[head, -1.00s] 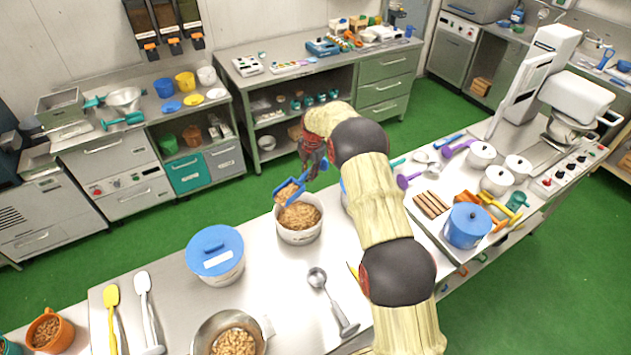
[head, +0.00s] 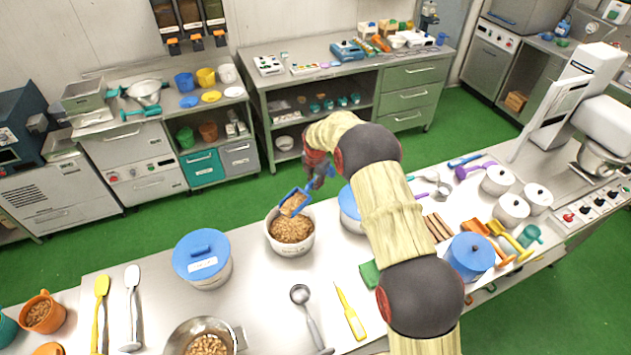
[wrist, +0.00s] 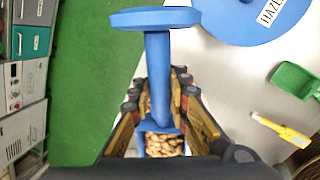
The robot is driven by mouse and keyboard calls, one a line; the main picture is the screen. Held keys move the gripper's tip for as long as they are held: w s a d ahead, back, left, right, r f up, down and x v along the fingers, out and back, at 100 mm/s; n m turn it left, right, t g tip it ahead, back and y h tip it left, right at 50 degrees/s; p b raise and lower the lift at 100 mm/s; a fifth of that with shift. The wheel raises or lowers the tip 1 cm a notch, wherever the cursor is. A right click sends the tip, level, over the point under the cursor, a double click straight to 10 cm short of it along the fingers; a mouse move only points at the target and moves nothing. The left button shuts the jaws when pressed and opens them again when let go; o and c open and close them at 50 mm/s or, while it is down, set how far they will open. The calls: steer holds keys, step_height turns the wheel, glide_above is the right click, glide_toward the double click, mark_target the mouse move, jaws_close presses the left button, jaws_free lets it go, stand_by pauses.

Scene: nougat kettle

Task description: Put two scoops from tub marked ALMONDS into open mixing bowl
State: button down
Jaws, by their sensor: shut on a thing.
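My gripper (head: 318,170) is shut on the handle of a blue scoop (head: 295,202). The wrist view shows the fingers (wrist: 160,98) on both sides of the blue handle (wrist: 158,65). The scoop's pan holds brown nuts (wrist: 162,146). The pan is above the far rim of an open white tub (head: 289,246) of nuts; whether it touches the rim I cannot tell. No readable label shows on this tub. An open metal bowl (head: 172,349) with pale nuts in it stands at the near edge of the head view, partly cut off.
A blue-lidded tub (head: 202,257) stands left of the open tub. Another (head: 350,207), its lid reading "HAZE" in the wrist view (wrist: 240,12), is right, partly behind my arm. A metal scoop (head: 305,305), yellow tool (head: 348,312) and green scoop (head: 370,274) lie nearby.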

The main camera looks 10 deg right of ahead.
steer(key=shift+w+d+r, duration=0.1)
steer(key=shift+w, duration=0.3)
steer(key=shift+t, duration=0.3)
steer(key=f+h+b, duration=0.1)
steer(key=b, duration=0.2)
steer(key=a+f+b, duration=0.1)
steer(key=b, duration=0.3)
steer(key=shift+s+f+t+h, duration=0.15)
steer(key=shift+s+t+h, duration=0.2)
steer(key=shift+t+h, duration=0.05)
steer(key=shift+a+f+b, duration=0.1)
steer(key=shift+f+b, duration=0.05)
steer(key=shift+b, duration=0.55)
steer(key=f+h+b, duration=0.1)
steer(key=b, duration=0.5)
steer(key=s+a+f+t+h+b, duration=0.1)
steer(key=b, duration=0.6)
steer(key=shift+a+f+t, duration=0.1)
steer(key=shift+f+t, duration=0.2)
steer(key=shift+f, duration=0.1)
